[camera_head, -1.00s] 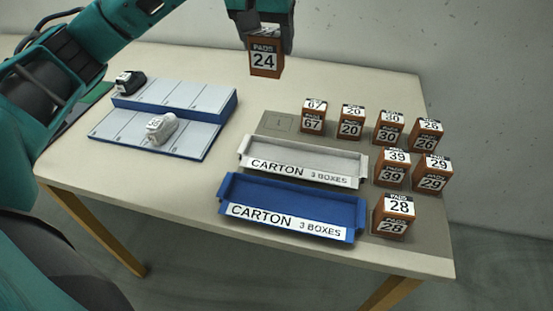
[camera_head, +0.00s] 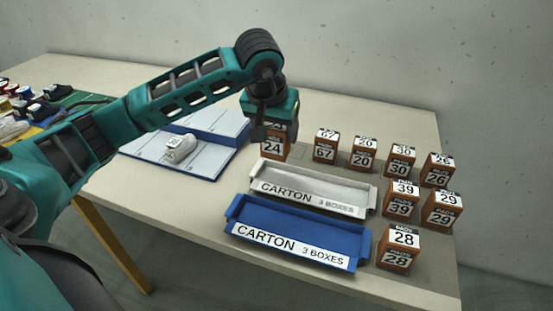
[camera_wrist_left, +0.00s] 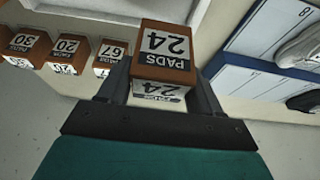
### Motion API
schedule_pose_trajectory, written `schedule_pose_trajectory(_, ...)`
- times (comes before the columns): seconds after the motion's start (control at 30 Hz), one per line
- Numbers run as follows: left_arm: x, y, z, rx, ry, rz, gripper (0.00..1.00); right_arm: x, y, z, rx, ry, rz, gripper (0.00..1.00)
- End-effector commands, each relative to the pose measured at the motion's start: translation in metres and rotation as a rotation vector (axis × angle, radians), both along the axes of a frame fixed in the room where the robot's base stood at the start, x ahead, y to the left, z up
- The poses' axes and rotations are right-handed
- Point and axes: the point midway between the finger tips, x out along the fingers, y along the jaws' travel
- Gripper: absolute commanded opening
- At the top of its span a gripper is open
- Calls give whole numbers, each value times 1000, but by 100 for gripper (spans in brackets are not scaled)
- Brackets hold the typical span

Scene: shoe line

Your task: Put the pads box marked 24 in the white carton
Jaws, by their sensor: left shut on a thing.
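My left gripper (camera_head: 268,128) is shut on the brown pads box marked 24 (camera_head: 272,150). In the head view the box is just behind the left end of the white carton (camera_head: 312,188). I cannot tell whether it touches the table. In the left wrist view the box (camera_wrist_left: 163,52) sits upright between the two fingers, its 24 label facing the camera. The white carton, labelled CARTON 3 BOXES, looks empty. My right gripper does not show.
A blue carton (camera_head: 297,234) stands in front of the white one and looks empty. Several other pads boxes, such as 67 (camera_head: 325,146) and 28 (camera_head: 399,248), stand behind and right of the cartons. A blue-edged shoe rack (camera_head: 206,165) with a white shoe (camera_head: 180,148) is on the left.

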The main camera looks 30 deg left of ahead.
Motion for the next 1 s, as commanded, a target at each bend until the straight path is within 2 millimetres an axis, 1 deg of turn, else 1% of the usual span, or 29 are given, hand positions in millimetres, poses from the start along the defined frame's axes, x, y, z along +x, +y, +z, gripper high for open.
schedule_pose_trajectory(0.03,-1,0,-13,-1,4,0,33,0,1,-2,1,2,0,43)
schedule_pose_trajectory(0.1,-1,0,-23,-1,3,0,33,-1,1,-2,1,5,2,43)
schedule_pose_trajectory(0.27,0,0,-35,-1,0,1,33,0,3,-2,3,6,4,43)
schedule_pose_trajectory(0.43,0,-1,-61,-3,3,1,33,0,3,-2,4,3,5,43)
schedule_pose_trajectory(0.53,0,0,-73,-2,2,1,33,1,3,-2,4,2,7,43)
schedule_pose_trajectory(0.63,0,0,-77,-1,-2,1,33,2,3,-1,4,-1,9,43)
schedule_pose_trajectory(0.83,1,0,-76,-1,-2,1,33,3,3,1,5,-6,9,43)
schedule_pose_trajectory(0.97,1,0,-81,-1,-2,1,33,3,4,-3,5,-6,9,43)
schedule_pose_trajectory(1.0,0,0,-81,-1,-2,1,66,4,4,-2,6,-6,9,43)
